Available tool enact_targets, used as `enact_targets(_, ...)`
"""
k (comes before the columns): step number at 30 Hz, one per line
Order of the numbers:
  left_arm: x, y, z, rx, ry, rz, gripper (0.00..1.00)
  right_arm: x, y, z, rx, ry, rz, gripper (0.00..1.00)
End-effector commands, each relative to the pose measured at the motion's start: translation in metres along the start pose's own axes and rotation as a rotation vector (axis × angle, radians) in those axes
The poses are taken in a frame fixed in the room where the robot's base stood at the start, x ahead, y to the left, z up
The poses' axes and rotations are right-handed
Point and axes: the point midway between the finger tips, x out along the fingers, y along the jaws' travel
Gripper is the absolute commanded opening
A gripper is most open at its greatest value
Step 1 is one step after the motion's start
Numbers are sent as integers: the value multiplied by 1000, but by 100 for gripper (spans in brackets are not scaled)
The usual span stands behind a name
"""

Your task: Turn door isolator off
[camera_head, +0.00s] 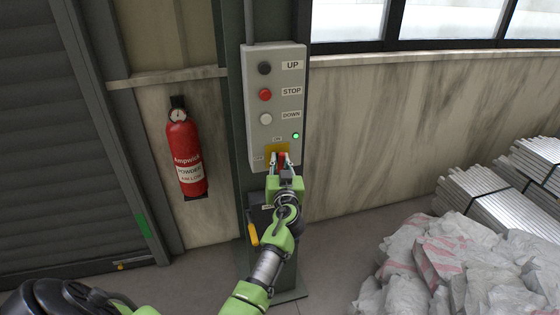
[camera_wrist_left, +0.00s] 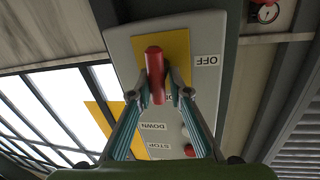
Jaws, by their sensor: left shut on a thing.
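The door isolator is a red handle (camera_wrist_left: 155,66) on a yellow plate (camera_wrist_left: 177,50), low on a grey control box (camera_head: 259,95). In the head view, the yellow plate (camera_head: 279,149) shows just above my left gripper (camera_head: 279,160). My left gripper (camera_wrist_left: 161,92) is shut on the red handle, with one finger at each side of it. The handle runs about upright in the left wrist view. An OFF label (camera_wrist_left: 207,60) sits beside the plate, to the right in that view. In the head view, the gripper covers most of the handle.
Above the isolator are a black UP button (camera_head: 264,68), a red STOP button (camera_head: 265,94), a white DOWN button (camera_head: 266,118) and a lit green lamp (camera_head: 296,135). A fire extinguisher (camera_head: 185,150) hangs at the left. Grey sacks (camera_head: 450,262) lie at the lower right.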

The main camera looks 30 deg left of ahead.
Motion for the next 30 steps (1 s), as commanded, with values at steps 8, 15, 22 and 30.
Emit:
enact_targets(8,1,2,-2,216,-42,0,0,-5,-2,-1,1,1,-2,0)
enact_targets(15,2,4,-3,439,-86,0,0,-10,-5,-2,2,2,-6,0)
enact_targets(22,2,5,-2,655,-129,-1,0,-14,-6,-3,2,2,-6,0)
enact_targets(30,3,7,-1,908,-180,-2,0,-19,-5,-3,2,2,-6,0)
